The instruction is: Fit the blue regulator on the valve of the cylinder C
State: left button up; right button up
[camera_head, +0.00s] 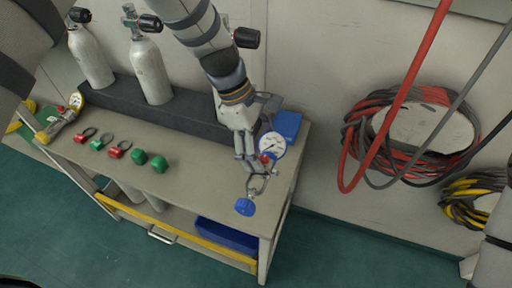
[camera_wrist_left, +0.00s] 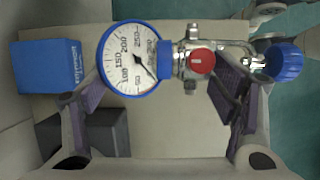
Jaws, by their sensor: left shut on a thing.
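My left gripper (camera_head: 252,166) is shut on the blue regulator, above the right end of the bench. The regulator's blue-rimmed gauge (camera_head: 271,145) and blue knob (camera_head: 245,206) show to either side of the fingers. In the left wrist view, its metal body with a red cap (camera_wrist_left: 196,61) lies between the finger pads. Two grey cylinders (camera_head: 92,58) (camera_head: 151,72) stand upright at the back of the bench with black-knobbed valves. A third black valve knob (camera_head: 246,38) shows beside my left arm, which hides most of that cylinder. I cannot read any cylinder letters. My right gripper is not in view.
A dark rack block (camera_head: 185,118) runs along the back of the bench. A blue box (camera_head: 287,125) stands at the right end. A yellow-gauge regulator (camera_head: 66,118) and several red and green caps (camera_head: 140,157) lie at left. Hose coils (camera_head: 420,135) hang on the wall.

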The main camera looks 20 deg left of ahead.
pick_arm(q)
jog(key=shift+w+a+f, duration=0.1)
jog(key=shift+w, duration=0.05)
jog(key=shift+f+b, duration=0.45)
jog(key=shift+f, duration=0.7)
jog(key=shift+r, duration=0.2)
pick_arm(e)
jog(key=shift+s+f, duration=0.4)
pick_arm(q)
jog(key=shift+f, duration=0.2)
jog(key=shift+f, duration=0.8)
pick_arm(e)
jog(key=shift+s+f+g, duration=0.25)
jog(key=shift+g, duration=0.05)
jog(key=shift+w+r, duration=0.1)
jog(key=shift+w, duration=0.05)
pick_arm(q)
jog(key=shift+f, duration=0.15)
